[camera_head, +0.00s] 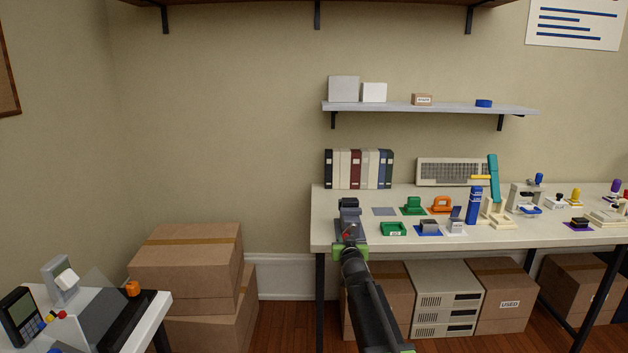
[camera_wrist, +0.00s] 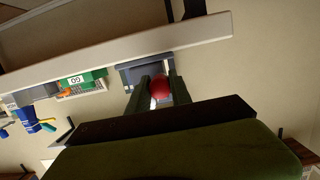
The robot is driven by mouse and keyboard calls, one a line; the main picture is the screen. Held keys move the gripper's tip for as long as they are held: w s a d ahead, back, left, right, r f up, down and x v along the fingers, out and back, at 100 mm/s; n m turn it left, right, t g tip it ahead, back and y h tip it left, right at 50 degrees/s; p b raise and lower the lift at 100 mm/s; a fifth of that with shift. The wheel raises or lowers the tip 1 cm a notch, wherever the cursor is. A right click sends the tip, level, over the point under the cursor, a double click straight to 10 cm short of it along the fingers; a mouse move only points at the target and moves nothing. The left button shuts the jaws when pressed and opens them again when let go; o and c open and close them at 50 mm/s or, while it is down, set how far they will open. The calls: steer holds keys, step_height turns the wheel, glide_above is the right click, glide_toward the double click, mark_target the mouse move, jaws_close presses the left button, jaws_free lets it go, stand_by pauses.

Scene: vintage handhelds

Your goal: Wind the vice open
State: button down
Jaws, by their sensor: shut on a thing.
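The vice (camera_head: 349,207) is dark grey and sits at the left front corner of the long workbench. Its grey body also shows in the wrist view (camera_wrist: 133,76), just past my fingertips. A red ball knob (camera_wrist: 159,88) is between my two dark fingers. My gripper (camera_wrist: 157,90) is shut on this knob. In the head view my gripper (camera_head: 350,238) reaches up to the front of the vice, and a bit of red shows there. My arm and gripper hide the vice's lower part, and the jaw gap cannot be made out.
A row of binders (camera_head: 358,169) stands behind. Cardboard boxes (camera_head: 185,265) are stacked at left, beside a small white table (camera_head: 150,318). Boxes fill the space under the bench.

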steer(key=shift+a+r+p, duration=0.7)
steer(key=shift+r+p, duration=0.35)
steer(key=shift+p, duration=0.05)
step_height(320, 180, up, 2)
steer(key=shift+r+p, duration=0.2)
steer(key=shift+p, duration=0.95)
steer(key=shift+d+f, duration=0.1)
